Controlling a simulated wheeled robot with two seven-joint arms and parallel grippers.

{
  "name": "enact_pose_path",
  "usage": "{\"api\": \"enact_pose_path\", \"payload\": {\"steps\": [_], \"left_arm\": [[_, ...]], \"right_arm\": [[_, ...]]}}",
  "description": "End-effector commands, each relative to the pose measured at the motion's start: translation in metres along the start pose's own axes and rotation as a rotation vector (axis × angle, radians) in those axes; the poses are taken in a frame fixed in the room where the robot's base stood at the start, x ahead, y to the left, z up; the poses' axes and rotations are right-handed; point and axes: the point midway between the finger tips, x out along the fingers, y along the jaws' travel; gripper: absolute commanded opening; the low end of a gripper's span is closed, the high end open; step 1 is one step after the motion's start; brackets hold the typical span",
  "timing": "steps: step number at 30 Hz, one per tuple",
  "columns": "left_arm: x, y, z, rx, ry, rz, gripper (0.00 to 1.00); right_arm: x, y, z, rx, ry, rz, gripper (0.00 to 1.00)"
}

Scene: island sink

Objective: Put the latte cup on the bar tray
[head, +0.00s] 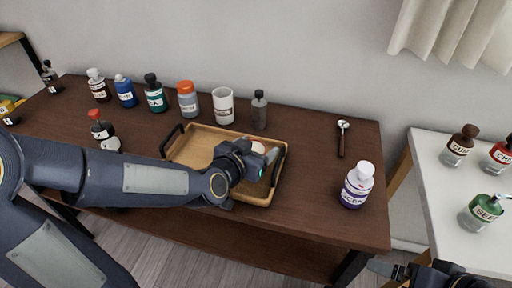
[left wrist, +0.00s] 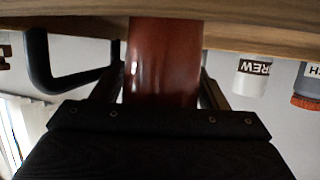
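The latte cup shows in the left wrist view as a reddish-brown cylinder (left wrist: 164,62). In the head view only its pale top (head: 258,147) shows behind my left gripper. My left gripper (head: 262,160) is over the right part of the wooden bar tray (head: 196,143). Its two fingers lie against both sides of the cup, so it looks shut on it. The cup's base meets the tray's wood in the left wrist view; whether it rests there or hovers slightly is unclear. My right gripper (head: 438,274) is at the bottom right edge, partly cut off.
A white labelled canister (head: 223,106), an orange-lidded jar (head: 187,99) and several bottles line the table's back. A white side table (head: 432,171) holds more bottles. The table between tray and purple-labelled bottle is clear.

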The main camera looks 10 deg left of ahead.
Motion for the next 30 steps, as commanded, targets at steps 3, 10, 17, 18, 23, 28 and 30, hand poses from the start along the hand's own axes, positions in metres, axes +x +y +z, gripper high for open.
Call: {"api": "enact_pose_path", "payload": {"steps": [3,10,17,18,23,28,30], "left_arm": [[-0.001,0.0,-0.002,0.0,0.0,0.0,0.68],[-0.028,0.0,-0.005,0.001,0.003,-0.001,0.68],[-0.078,-0.001,-0.007,0.002,0.005,-0.003,0.68],[-0.085,-0.001,-0.007,0.001,0.005,-0.003,0.68],[-0.107,-0.001,-0.006,0.001,0.003,-0.003,0.68],[-0.119,-0.001,-0.004,-0.001,-0.001,-0.002,0.68],[-0.122,-0.001,-0.002,-0.013,-0.015,0.004,0.68]], "right_arm": [[-0.002,-0.001,-0.001,0.0,0.0,0.0,0.96],[-0.007,-0.003,-0.004,0.0,0.0,0.0,0.96],[-0.016,-0.007,-0.008,0.0,0.0,0.0,0.96],[-0.017,-0.008,-0.009,0.0,0.0,0.0,0.96],[-0.021,-0.01,-0.011,0.0,0.0,0.0,0.96],[-0.024,-0.011,-0.012,0.0,0.0,0.0,0.96],[-0.024,-0.011,-0.012,0.0,0.0,0.0,0.96]]}}
